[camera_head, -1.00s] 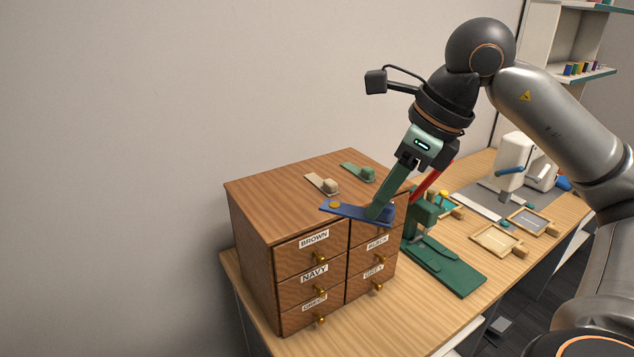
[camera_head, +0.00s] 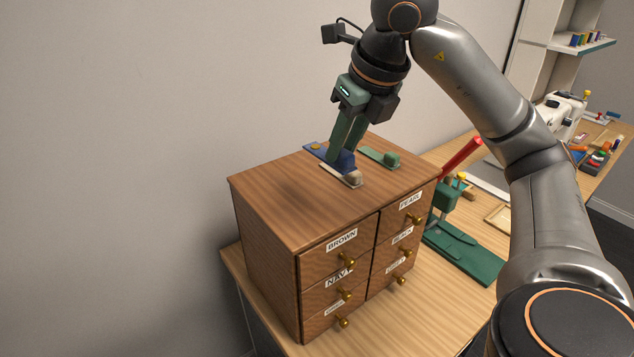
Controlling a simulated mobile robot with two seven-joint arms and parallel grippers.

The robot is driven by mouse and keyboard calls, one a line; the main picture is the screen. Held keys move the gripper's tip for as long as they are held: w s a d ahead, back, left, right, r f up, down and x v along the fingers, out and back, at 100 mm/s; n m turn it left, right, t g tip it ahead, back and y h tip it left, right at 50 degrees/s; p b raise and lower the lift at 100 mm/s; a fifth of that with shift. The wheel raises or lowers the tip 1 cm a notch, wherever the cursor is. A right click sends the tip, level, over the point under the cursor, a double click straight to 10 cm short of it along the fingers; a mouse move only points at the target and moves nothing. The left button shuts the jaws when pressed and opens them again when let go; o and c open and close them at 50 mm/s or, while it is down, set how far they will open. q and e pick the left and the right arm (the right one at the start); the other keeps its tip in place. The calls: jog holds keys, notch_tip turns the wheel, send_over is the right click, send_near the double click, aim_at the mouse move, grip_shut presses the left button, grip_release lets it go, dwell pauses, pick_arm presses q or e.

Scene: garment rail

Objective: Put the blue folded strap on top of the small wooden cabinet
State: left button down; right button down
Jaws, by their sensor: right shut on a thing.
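The small wooden cabinet (camera_head: 285,205) stands on the table, with labelled drawers and brass knobs on its front. My right gripper (camera_head: 341,150) is over the far part of its top, fingers pointing down, shut on the blue folded strap (camera_head: 318,151). My left gripper is not in view.
A beige strap (camera_head: 338,177) lies on the cabinet top just in front of the blue one, and a green strap (camera_head: 376,155) lies to its right. The near left part of the top is clear. A green press-like tool (camera_head: 462,250) stands right of the cabinet.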

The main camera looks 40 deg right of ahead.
aim_at(323, 156)
jog(key=w+f, duration=0.4)
jog(key=shift+w+a+f+b, duration=0.15)
jog(key=shift+f+b, duration=0.1)
jog(key=shift+b, duration=0.15)
jog(key=shift+w+f, duration=0.4)
jog(key=shift+f, duration=0.05)
jog(key=x, duration=0.3)
jog(key=shift+s+a+f, duration=0.1)
jog(key=shift+s+f, duration=0.1)
jog(key=shift+f, duration=0.4)
jog(key=shift+f, duration=0.1)
jog(key=c, duration=0.7)
grip_release()
jog(key=shift+o, duration=0.2)
